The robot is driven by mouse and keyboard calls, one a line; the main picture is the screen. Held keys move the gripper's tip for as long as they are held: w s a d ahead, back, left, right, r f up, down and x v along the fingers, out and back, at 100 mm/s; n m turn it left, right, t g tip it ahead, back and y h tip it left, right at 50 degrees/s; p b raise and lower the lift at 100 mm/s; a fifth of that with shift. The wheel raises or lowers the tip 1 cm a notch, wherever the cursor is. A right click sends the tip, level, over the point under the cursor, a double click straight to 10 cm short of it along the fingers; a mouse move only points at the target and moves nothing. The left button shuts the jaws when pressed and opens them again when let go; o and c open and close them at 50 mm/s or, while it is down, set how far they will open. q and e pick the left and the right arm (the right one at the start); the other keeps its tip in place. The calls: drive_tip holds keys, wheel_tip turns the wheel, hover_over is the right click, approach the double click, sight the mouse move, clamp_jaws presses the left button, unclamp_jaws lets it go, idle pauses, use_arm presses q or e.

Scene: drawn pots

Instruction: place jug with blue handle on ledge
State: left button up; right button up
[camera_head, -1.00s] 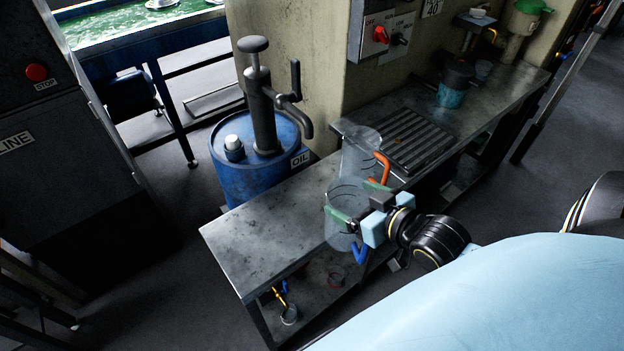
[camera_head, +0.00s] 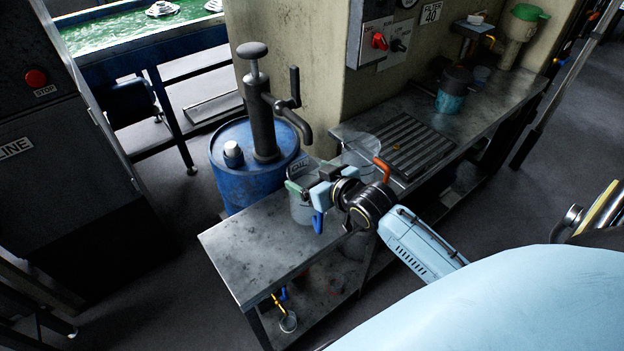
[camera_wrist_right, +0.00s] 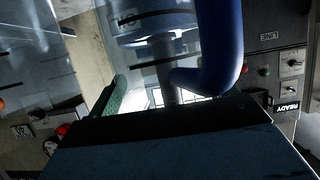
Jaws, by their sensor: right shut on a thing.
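The clear jug with the blue handle (camera_head: 303,212) is in my right gripper (camera_head: 308,187), above the near part of the grey metal bench top (camera_head: 245,245). I cannot tell whether its base touches the bench. Its blue handle hangs toward the front. In the right wrist view the blue handle (camera_wrist_right: 222,45) and part of the clear wall (camera_wrist_right: 150,22) fill the top, and a green finger pad (camera_wrist_right: 112,95) shows. The gripper is shut on the jug. No surface is clearly marked as the ledge; the bench is the nearest one. My left gripper is out of view.
A clear jug with an orange handle (camera_head: 382,168) stands just behind my gripper, by the slotted drain grate (camera_head: 412,142). A blue oil drum (camera_head: 245,185) with a dark hand pump (camera_head: 262,115) stands behind the bench. The bench's left end is bare.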

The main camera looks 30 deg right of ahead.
drive_tip(key=shift+f, duration=0.4)
drive_tip(key=shift+f, duration=0.15)
drive_tip(key=o, duration=1.2)
drive_tip(key=p+v, duration=0.1)
drive_tip(key=v, duration=1.1)
